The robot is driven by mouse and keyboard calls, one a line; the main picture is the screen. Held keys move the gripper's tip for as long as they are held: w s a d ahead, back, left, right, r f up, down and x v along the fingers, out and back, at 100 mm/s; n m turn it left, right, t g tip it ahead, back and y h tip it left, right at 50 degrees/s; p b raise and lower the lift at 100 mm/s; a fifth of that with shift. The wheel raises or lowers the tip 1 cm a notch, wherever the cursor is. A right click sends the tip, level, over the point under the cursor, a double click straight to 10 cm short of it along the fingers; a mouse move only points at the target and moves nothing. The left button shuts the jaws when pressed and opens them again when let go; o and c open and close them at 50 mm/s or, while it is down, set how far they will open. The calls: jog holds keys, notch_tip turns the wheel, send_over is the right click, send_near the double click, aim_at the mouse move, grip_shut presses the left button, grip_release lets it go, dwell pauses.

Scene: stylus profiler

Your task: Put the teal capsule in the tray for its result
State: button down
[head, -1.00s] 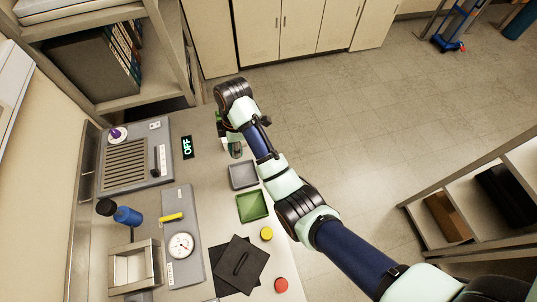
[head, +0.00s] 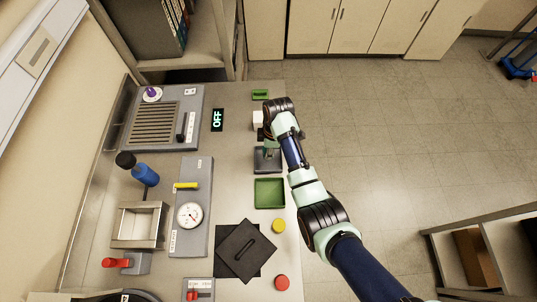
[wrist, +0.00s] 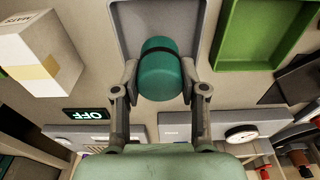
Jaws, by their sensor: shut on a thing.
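The teal capsule (wrist: 162,76), rounded with a dark band, is held between the two fingers of my gripper (wrist: 160,70) in the wrist view. My gripper (head: 269,150) is over the grey tray (head: 259,168) in the head view; the arm hides part of that tray. In the wrist view the grey tray (wrist: 190,20) lies beyond the capsule; whether the capsule touches its floor I cannot tell. The empty green tray (head: 269,193) sits just in front of the grey one, and also shows at the upper right of the wrist view (wrist: 262,35).
A white box (head: 258,118) stands behind the grey tray. A lit OFF sign (head: 217,120) is to its left. The dial gauge (head: 189,215), yellow button (head: 278,226), red button (head: 282,282) and dark plates (head: 243,250) occupy the bench. Floor lies right of the bench edge.

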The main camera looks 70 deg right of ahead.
jog(key=shift+f+b, duration=0.4)
jog(key=shift+f, duration=1.7)
jog(key=shift+f, duration=0.2)
jog(key=c, duration=0.6)
grip_release()
jog(key=r, duration=0.4)
jog(key=s+r+p, duration=0.1)
jog(key=r, duration=0.3)
jog(key=r+p, duration=0.1)
jog(key=r, duration=0.3)
jog(key=shift+s+d+r, duration=0.15)
jog(key=shift+s+d, duration=0.05)
jog(key=shift+d, duration=0.1)
jog(key=shift+w+a, duration=0.1)
